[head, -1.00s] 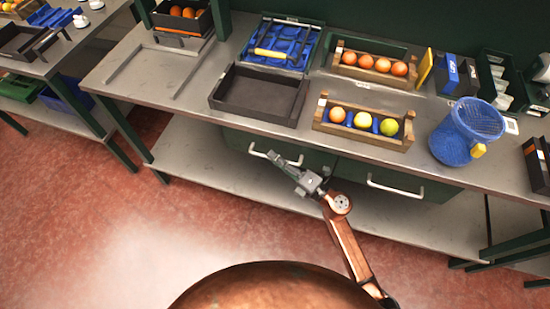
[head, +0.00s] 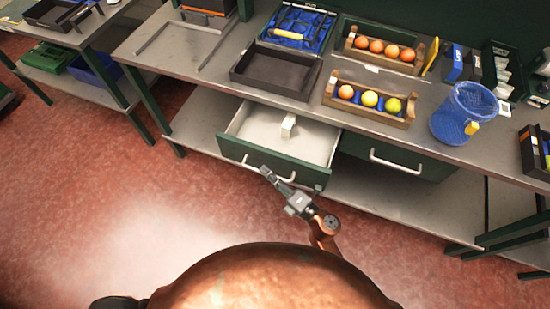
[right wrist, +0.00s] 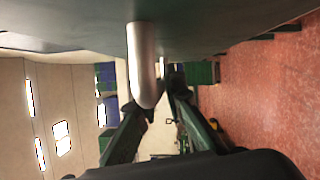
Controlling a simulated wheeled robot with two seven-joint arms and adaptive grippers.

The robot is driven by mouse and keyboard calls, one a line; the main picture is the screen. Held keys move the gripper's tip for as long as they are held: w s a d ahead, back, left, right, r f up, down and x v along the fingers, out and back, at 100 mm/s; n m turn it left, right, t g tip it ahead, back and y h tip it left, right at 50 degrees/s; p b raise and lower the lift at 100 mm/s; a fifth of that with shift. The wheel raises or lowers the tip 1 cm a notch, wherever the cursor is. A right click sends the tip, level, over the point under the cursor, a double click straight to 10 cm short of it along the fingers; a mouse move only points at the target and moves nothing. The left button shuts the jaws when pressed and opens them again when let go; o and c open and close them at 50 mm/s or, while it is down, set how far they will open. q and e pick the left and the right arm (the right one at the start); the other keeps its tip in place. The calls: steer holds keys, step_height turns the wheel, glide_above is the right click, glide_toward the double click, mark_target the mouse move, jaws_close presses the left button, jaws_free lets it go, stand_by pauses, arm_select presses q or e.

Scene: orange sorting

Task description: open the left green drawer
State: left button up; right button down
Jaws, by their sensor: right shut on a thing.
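The left green drawer (head: 262,165) under the workbench is pulled out in the head view, its pale inside (head: 262,127) showing. A small white block-like object (head: 288,127) is inside it. My right gripper (head: 267,172) is at the drawer's front, shut on its metal handle (head: 245,163). In the right wrist view, the handle (right wrist: 144,65) runs down from the dark green front to between my fingers (right wrist: 160,103). The right green drawer (head: 428,162) is closed. My left gripper is not in view.
The workbench (head: 215,75) above carries a black tray (head: 250,86), wooden crates of oranges and other fruit (head: 372,113), and a blue mesh basket (head: 462,112). A lower shelf (head: 205,120) lies under the drawers. The red floor (head: 120,200) in front is clear.

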steer(key=s+a, duration=0.2)
steer(key=s, duration=0.5)
steer(key=c, duration=2.3)
jaws_free()
steer(key=shift+o, duration=1.4)
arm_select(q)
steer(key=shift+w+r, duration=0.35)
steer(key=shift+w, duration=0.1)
arm_select(e)
steer(key=v, duration=1.2)
steer(key=shift+a+f, duration=0.1)
